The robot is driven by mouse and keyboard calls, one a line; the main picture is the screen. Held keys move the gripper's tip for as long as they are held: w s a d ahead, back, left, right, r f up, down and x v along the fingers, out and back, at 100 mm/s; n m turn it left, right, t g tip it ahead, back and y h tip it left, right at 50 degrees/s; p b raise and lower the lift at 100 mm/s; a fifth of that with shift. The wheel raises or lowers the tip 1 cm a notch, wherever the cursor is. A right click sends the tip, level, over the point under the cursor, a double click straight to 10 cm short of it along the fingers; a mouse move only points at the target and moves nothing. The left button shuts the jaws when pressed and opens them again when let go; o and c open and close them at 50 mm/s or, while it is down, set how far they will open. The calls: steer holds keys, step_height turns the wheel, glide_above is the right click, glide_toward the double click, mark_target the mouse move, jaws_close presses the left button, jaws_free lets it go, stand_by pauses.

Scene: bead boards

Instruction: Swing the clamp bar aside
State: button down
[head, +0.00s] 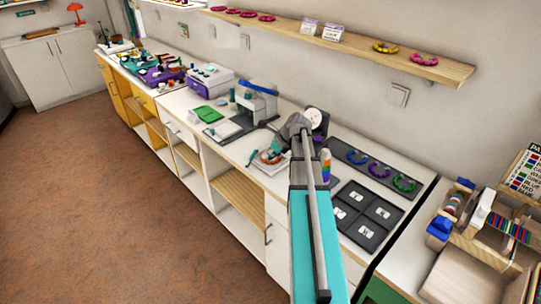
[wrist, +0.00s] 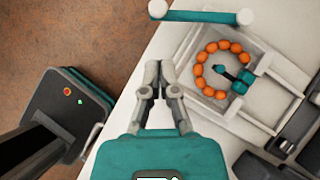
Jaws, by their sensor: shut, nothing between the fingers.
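The clamp bar (wrist: 200,16) looks like a teal bar with a pale round knob at each end. It lies across the top of the wrist view, sticking out left from the pale fixture (wrist: 262,62). An orange bead ring (wrist: 208,64) lies in the fixture, with a dark-tipped teal clamp piece (wrist: 238,80) reaching into it. The ring also shows in the head view (head: 268,157). My gripper (wrist: 159,68) is shut and empty, left of the fixture and below the bar, apart from both in the picture. In the head view my arm hides its fingers.
A dial gauge (head: 313,118) stands behind my arm. To its right are a dark tray of bead rings (head: 365,165) and dark square pads (head: 362,212). The brown floor (head: 120,220) is clear.

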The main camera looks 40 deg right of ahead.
steer(key=b+x, duration=0.2)
steer(key=x, duration=0.1)
steer(key=shift+s, duration=0.1)
steer(key=shift+w+a+f, duration=0.15)
steer(key=shift+w+f, duration=0.05)
steer(key=shift+w, duration=0.1)
steer(key=shift+w+a+f+b, duration=0.25)
steer(key=shift+w+a+b, duration=0.1)
steer(key=shift+w+a, duration=0.85)
steer(key=shift+d, duration=0.1)
steer(key=shift+d, duration=0.2)
steer(key=shift+m, duration=0.3)
